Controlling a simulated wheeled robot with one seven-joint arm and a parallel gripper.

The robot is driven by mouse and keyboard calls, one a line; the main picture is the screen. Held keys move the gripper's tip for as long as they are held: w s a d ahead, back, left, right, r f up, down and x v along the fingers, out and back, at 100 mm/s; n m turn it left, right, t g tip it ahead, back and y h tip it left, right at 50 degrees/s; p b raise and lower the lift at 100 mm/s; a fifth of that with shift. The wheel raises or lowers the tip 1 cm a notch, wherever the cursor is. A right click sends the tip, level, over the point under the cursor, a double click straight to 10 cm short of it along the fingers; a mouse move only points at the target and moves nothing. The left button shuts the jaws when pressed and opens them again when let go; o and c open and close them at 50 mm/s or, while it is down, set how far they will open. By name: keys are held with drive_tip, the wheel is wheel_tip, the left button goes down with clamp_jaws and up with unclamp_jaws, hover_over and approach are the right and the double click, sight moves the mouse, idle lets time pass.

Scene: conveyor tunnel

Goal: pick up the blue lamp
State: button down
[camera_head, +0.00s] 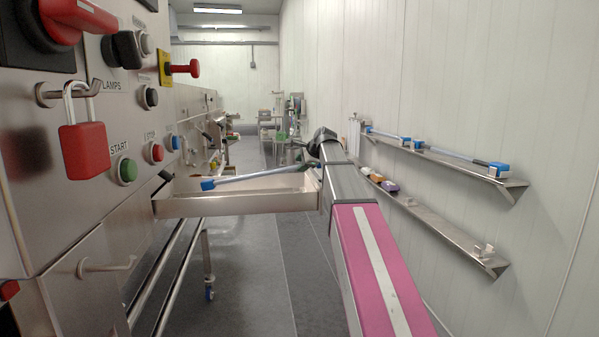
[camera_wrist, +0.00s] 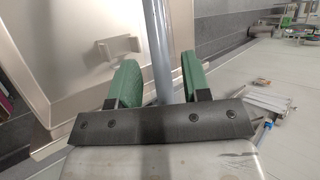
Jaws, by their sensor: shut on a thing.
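My gripper (camera_head: 308,166) is at the far end of my outstretched arm, over the right end of a steel tray (camera_head: 235,207). Its green fingers (camera_wrist: 155,82) are shut on a long grey-blue rod (camera_wrist: 159,45) in the wrist view. In the head view, a grey rod with a blue end (camera_head: 208,184) runs left from the gripper, just above the tray. I cannot tell for sure that this rod is the blue lamp. Its gripped part is hidden in the head view. A pale tray-like surface with a white bracket (camera_wrist: 118,48) lies behind the rod.
An upper wall shelf (camera_head: 460,165) at right holds similar grey rods with blue ends. A lower shelf (camera_head: 430,222) holds a purple item (camera_head: 389,187) and a white bracket. A control panel (camera_head: 100,190) with a red padlock (camera_head: 83,149) stands close at left. The central floor is open.

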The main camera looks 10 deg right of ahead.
drive_tip(key=s+a+r, duration=0.7)
drive_tip(key=a, duration=0.2)
drive_tip(key=shift+s+r, duration=0.15)
drive_tip(key=shift+r, duration=0.2)
drive_tip(key=c, duration=1.1)
unclamp_jaws()
clamp_jaws()
